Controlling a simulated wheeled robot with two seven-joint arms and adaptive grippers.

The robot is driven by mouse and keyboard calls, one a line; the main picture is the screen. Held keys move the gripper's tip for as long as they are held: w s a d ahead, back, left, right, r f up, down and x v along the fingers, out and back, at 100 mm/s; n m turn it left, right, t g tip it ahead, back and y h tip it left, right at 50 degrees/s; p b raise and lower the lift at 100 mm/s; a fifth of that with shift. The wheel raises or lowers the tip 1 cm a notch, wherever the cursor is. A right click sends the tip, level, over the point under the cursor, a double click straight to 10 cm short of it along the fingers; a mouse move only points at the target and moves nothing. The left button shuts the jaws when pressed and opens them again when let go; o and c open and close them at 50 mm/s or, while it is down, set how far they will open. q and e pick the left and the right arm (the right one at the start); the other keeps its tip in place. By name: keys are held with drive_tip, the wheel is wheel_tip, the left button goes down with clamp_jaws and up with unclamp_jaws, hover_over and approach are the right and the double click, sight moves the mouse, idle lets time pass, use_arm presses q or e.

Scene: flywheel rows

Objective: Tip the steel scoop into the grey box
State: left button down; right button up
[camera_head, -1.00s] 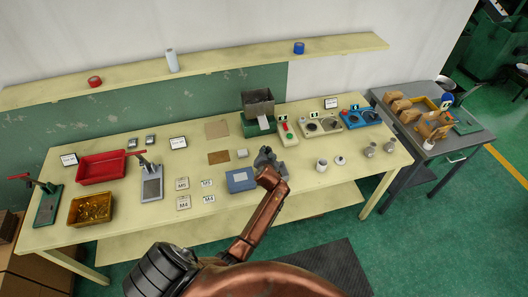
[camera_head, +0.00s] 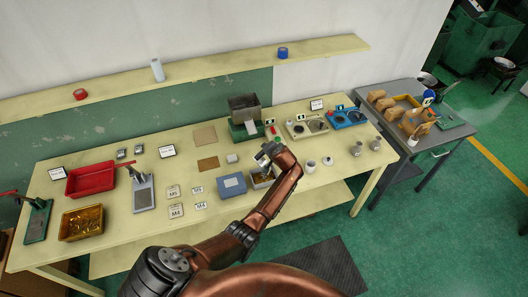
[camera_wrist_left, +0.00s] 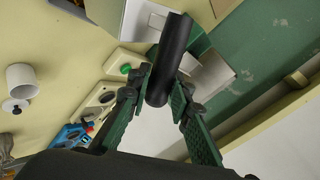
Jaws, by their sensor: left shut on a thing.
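My left gripper (camera_head: 270,150) is over the front middle of the long table. In the left wrist view its fingers (camera_wrist_left: 166,82) are shut on a dark round handle (camera_wrist_left: 172,55), which I take for the scoop's. A small pale metal part (camera_head: 262,158) shows beside the gripper in the head view, probably the scoop. Its contents cannot be made out. An open grey-walled box (camera_head: 259,183) with tan contents stands just below the gripper, partly hidden by my forearm. It may be the grey box. My right gripper is not in view.
A steel hopper (camera_head: 243,107) on a green stand is behind the gripper. A blue-grey box (camera_head: 231,186) is left of the grey-walled box. A red tray (camera_head: 90,179) and a yellow bin (camera_head: 82,223) are far left.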

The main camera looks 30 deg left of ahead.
sight(262, 152)
use_arm(q)
drive_tip(key=shift+w+d, duration=0.15)
drive_tip(key=shift+w, duration=0.2)
idle(0.8)
idle(1.2)
idle(0.5)
drive_tip(key=shift+s+r, duration=0.15)
drive_tip(key=s+r+p, duration=0.1)
drive_tip(key=s+a+r+t+p, duration=0.1)
drive_tip(key=s, duration=0.1)
drive_tip(key=shift+a+n, duration=0.1)
drive_tip(key=shift+n, duration=0.3)
drive_tip(key=shift+s+a+r+t, duration=0.2)
drive_tip(key=shift+s+r+t, duration=0.2)
drive_tip(key=shift+r+t, duration=0.1)
